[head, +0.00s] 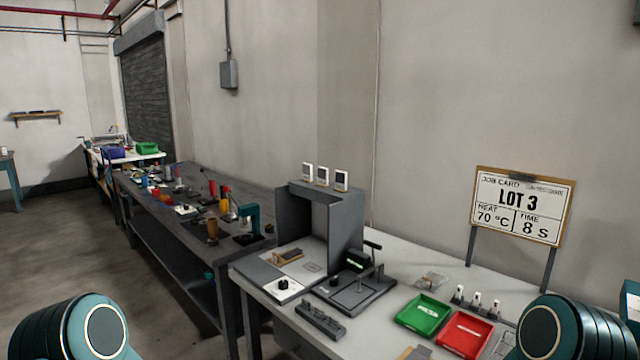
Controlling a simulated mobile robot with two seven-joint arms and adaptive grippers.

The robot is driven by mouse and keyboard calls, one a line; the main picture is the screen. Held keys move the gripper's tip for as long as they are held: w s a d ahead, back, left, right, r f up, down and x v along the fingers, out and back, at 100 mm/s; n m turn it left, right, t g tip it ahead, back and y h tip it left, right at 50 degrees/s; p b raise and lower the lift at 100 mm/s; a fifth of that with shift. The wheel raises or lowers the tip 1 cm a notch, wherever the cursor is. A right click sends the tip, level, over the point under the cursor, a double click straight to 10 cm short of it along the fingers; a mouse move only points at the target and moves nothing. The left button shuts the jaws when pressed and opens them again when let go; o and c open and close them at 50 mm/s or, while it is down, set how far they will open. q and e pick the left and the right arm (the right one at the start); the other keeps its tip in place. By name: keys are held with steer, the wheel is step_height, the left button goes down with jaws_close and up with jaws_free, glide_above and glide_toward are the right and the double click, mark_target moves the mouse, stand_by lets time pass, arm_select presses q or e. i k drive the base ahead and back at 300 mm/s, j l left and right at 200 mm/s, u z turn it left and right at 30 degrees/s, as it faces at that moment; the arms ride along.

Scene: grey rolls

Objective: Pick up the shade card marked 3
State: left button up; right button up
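Three small pale cards with dark faces stand in a row on top of a grey open-fronted booth (348,235): a left card (307,171), a middle card (323,176) and a right card (341,180). Their marks are too small to read, so I cannot tell which is marked 3. Neither gripper is in view. Only rounded teal and black parts of my arms show at the lower left and lower right corners.
The pale table (400,279) also bears a black press-like device (358,285), a green tray (423,314), a red tray (464,333) and several small items. A job card board (522,208) reading LOT 3 stands behind. A dark workbench (168,213) with clutter extends left.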

mark_target(341, 177)
steer(key=i+j+z, duration=0.15)
steer(key=z, duration=1.15)
steer(key=j+z, duration=0.95)
steer(key=j, duration=0.35)
steer(key=k+j+z, duration=0.15)
steer(key=j, duration=0.3)
